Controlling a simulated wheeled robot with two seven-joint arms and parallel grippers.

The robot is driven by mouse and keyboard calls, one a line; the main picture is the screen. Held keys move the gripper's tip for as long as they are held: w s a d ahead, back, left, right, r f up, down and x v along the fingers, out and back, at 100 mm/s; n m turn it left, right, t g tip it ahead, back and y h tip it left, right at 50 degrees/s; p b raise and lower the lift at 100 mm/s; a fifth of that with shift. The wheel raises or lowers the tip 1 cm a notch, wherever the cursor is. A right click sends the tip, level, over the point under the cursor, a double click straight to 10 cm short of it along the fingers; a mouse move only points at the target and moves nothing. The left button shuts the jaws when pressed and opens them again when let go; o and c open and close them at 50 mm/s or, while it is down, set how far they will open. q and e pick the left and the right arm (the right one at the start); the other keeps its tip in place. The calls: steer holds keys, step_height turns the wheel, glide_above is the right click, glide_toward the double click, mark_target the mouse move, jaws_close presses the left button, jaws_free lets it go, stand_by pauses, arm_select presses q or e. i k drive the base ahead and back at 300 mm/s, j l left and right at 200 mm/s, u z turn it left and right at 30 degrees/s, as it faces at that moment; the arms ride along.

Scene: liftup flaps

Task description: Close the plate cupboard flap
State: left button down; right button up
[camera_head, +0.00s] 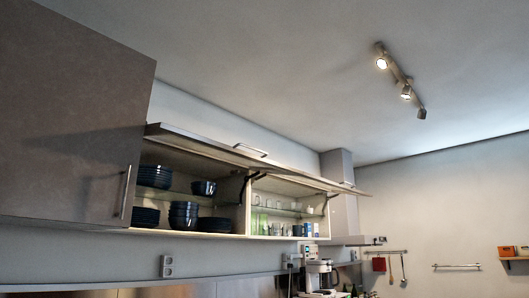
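The plate cupboard flap (205,144) is raised and sticks out from the top of the plate cupboard (165,234). I look up at it from below. A bar handle (250,149) shows by its upper edge, and a dark hinge arm (247,190) shows near its right end. Inside the cupboard are dark plates (145,216) and stacks of dark bowls (183,213) on two levels. Neither of my grippers is in view.
A second raised flap (315,183) covers the glass cupboard to the right. A large closed grey cabinet door (70,120) with a vertical handle stands close at left. Below are a coffee maker (318,277) and wall sockets (167,266). A range hood (342,205) stands farther right.

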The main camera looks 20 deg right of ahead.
mark_target(171, 137)
steer(key=i+l+z, duration=0.15)
steer(key=i, duration=0.25)
steer(key=i+l+z, duration=0.15)
steer(key=i, duration=0.25)
steer(key=i+l+u, duration=0.25)
steer(key=l, duration=0.4)
steer(key=i+l+u, duration=0.1)
steer(key=i+l, duration=0.15)
steer(key=i+l+u, duration=0.1)
steer(key=l, duration=0.35)
steer(key=i+l+u, duration=0.15)
steer(key=l, duration=0.2)
steer(key=l+u, duration=0.25)
steer(key=l, duration=0.75)
steer(key=i, duration=0.05)
